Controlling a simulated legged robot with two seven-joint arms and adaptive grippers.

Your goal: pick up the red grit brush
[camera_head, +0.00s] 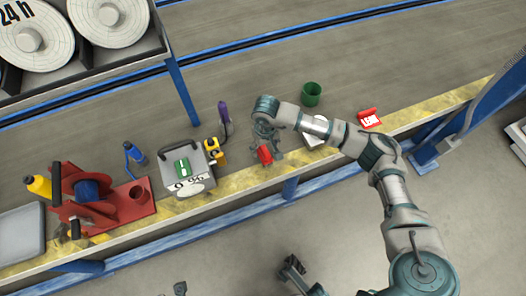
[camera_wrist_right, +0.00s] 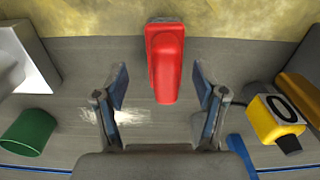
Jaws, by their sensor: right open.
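The red grit brush (camera_head: 265,154) lies on the grey bench top near its yellow front strip. In the right wrist view the red brush (camera_wrist_right: 165,60) lies lengthwise, ahead of and between the fingers, slightly right of centre. My right gripper (camera_head: 266,140) is over the brush in the head view and partly covers it.
A green cup (camera_head: 311,94) and a red sign (camera_head: 369,118) stand to the right. A yellow tool (camera_head: 215,152), a purple-handled tool (camera_head: 224,112) and a grey case (camera_head: 186,168) are left of the brush. A blue post (camera_head: 182,90) rises behind the case.

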